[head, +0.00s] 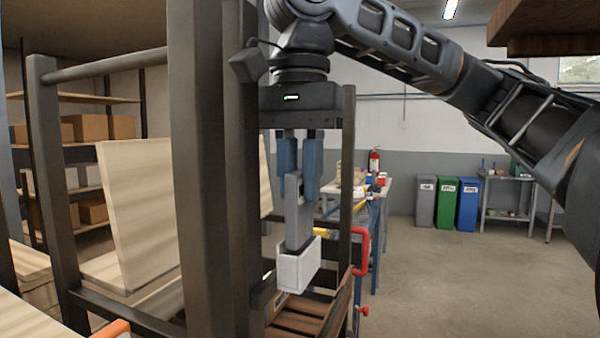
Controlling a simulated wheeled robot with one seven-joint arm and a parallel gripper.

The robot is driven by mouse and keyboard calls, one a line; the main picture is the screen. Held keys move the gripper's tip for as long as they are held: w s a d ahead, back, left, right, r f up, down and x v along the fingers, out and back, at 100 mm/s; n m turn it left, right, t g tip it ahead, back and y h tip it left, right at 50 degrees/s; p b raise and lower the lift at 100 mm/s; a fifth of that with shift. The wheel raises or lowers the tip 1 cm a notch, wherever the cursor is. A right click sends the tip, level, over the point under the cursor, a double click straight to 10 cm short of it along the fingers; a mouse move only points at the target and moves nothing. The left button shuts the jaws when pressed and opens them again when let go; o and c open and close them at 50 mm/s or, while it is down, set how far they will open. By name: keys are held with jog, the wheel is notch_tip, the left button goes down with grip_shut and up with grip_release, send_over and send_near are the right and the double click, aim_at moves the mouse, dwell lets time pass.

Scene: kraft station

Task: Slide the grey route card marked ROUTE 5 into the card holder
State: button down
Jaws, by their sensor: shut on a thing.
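My gripper (299,182) points straight down, its two blue fingers shut on the upper part of a grey card (299,228). The card hangs upright below the fingers, seen nearly edge-on, so no ROUTE 5 marking can be read. A white card holder (297,272), a small open-topped box, is directly below. The card's lower end is hidden behind the holder's front rim and appears to be inside its mouth. How deep it sits, I cannot tell.
Dark posts of a rack (203,180) stand close on the left, with pale boards (138,210) leaning inside. A thin post (347,200) and a red handle (361,250) are just right of the holder. Bins (446,203) stand far back; the floor (450,280) at right is clear.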

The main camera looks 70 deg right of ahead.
aim_at(300, 201)
jog(key=shift+f+b, duration=0.75)
jog(key=shift+f, duration=0.8)
dwell(0.4)
jog(key=c, duration=0.9)
grip_release()
jog(key=shift+r, duration=0.15)
notch_tip(300, 201, up, 8)
jog(key=shift+f, duration=0.25)
jog(key=shift+w, duration=0.1)
